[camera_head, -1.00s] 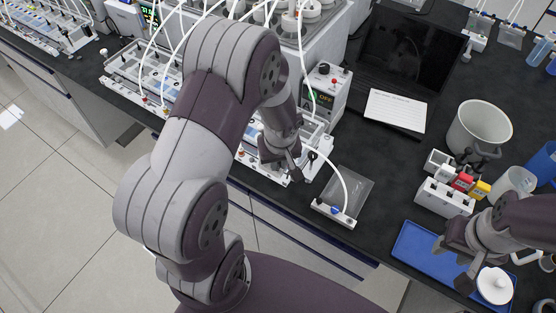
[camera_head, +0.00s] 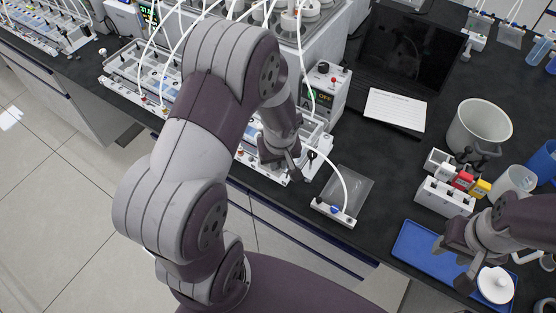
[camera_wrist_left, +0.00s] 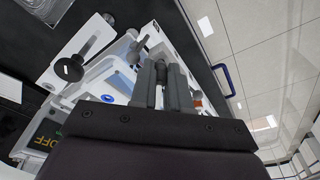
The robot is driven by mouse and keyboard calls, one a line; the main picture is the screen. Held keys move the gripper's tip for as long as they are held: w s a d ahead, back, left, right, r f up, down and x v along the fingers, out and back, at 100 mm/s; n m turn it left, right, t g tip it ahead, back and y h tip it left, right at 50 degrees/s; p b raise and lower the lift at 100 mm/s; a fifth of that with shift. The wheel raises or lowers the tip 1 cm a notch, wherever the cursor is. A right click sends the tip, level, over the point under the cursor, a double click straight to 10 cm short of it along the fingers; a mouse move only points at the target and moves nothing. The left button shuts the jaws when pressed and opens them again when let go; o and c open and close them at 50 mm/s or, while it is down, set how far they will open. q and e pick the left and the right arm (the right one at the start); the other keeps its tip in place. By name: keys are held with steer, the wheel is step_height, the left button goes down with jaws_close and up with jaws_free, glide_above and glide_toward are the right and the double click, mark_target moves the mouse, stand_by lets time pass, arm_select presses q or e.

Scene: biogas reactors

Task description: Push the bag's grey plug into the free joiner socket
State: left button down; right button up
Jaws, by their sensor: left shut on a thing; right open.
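My left gripper (camera_head: 289,172) is low over the front end of the white rack (camera_head: 268,163). In the left wrist view its fingers (camera_wrist_left: 163,86) are shut on a small dark grey piece (camera_wrist_left: 161,70), which looks like the grey plug. The gas bag (camera_head: 352,187) lies flat on the bench to the right, with a white bar (camera_head: 334,212) at its near edge. A white tube (camera_head: 343,177) arcs from the bag toward the left gripper. The free joiner socket cannot be made out. My right gripper (camera_head: 453,264) is open and empty over the blue tray (camera_head: 413,250).
A black knob (camera_head: 313,155) sticks up beside the left gripper, also in the left wrist view (camera_wrist_left: 72,68). A control box (camera_head: 325,88) stands behind. A white bucket (camera_head: 478,127), a block with red and yellow pieces (camera_head: 445,197) and a white lid (camera_head: 495,285) are at right.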

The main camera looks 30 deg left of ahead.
arm_select(q)
steer(key=shift+s, duration=0.1)
steer(key=shift+r+p, duration=0.35)
steer(key=shift+r, duration=0.1)
steer(key=c, duration=1)
jaws_free()
steer(key=r, duration=0.4)
steer(key=s+d+r, duration=0.1)
steer(key=r, duration=0.3)
steer(key=r+b, duration=0.1)
steer(key=r, duration=0.3)
steer(key=shift+s+d+r, duration=0.15)
steer(key=shift+s+r, duration=0.05)
steer(key=shift+r, duration=0.1)
steer(key=s+d+f+m, duration=0.1)
steer(key=s+m, duration=0.1)
steer(key=s+d+f+m, duration=0.1)
steer(key=s+m, duration=0.1)
steer(key=m, duration=0.1)
steer(key=s+d+f+m+h, duration=0.1)
steer(key=s+m, duration=0.2)
steer(key=shift+d+f, duration=0.1)
steer(key=shift+d, duration=0.3)
